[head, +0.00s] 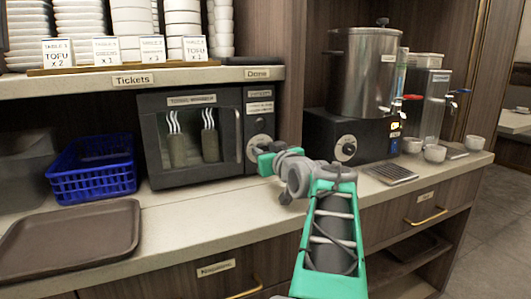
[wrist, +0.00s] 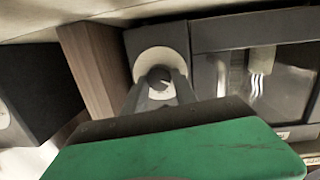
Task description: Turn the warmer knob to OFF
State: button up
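The dark towel warmer (head: 193,130) stands on the counter with rolled towels behind its glass door. Its knob (head: 260,147) is on the panel right of the door, partly behind my gripper (head: 264,160). In the wrist view the warmer knob (wrist: 158,74) is a dark grip on a pale round dial. My gripper (wrist: 160,82) reaches toward it with a grey finger on each side of the knob. I cannot tell whether the fingers touch it. The dial's markings are not readable.
A second dial (head: 346,147) is on the dark base under a steel urn (head: 365,75), right of my arm. A blue basket (head: 92,170) and a brown tray (head: 70,240) lie left. A shelf (head: 200,77) with stacked bowls hangs above the warmer.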

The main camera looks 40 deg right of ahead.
jog(key=o, duration=0.5)
jog(key=shift+c, duration=0.2)
jog(key=p+v, duration=0.1)
jog(key=v, duration=0.7)
jog(key=shift+w, duration=0.1)
jog(key=shift+r, duration=0.1)
